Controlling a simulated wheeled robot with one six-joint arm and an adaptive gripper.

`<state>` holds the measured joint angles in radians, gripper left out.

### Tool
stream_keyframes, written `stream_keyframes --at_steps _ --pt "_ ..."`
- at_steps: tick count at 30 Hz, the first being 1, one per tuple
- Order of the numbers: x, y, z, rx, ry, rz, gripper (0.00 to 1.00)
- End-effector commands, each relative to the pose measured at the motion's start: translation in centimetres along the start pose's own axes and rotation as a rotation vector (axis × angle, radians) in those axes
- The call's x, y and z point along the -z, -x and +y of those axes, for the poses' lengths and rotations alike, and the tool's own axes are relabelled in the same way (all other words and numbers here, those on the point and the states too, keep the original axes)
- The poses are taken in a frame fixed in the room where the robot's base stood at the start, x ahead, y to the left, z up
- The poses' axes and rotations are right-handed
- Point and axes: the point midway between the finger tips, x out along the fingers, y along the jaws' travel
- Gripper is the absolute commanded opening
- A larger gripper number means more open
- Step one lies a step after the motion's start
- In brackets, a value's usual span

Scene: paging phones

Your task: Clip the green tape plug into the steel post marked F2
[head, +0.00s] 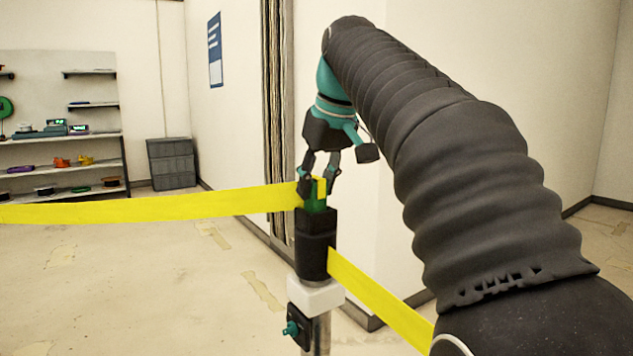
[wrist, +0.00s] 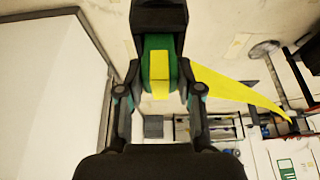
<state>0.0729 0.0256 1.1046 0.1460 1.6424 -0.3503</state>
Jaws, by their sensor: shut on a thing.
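The green tape plug (head: 314,201), with a yellow patch, sits between the fingers of my gripper (head: 318,188), which is shut on it. In the wrist view the plug (wrist: 150,58) lies between both fingers, against the black post head (wrist: 159,17). In the head view the plug's lower end meets the top of the black post head (head: 316,243); I cannot tell how deep it sits. The steel post (head: 318,335) stands upright below a white collar (head: 315,296). No F2 mark is readable. A yellow tape (head: 150,207) runs left from the plug.
A second yellow tape (head: 378,300) runs from the post head down to the right. A small black box with a teal knob (head: 292,328) is on the post's side. Shelves (head: 65,138) and a grey bin (head: 171,163) stand far back left. The left floor is mostly clear.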

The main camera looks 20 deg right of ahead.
Motion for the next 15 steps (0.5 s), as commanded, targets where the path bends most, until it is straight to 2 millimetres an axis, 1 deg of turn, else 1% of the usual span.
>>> stream_keyframes --at_steps 15 --pt "-0.34 -0.8 0.01 0.0 0.0 0.0 0.0"
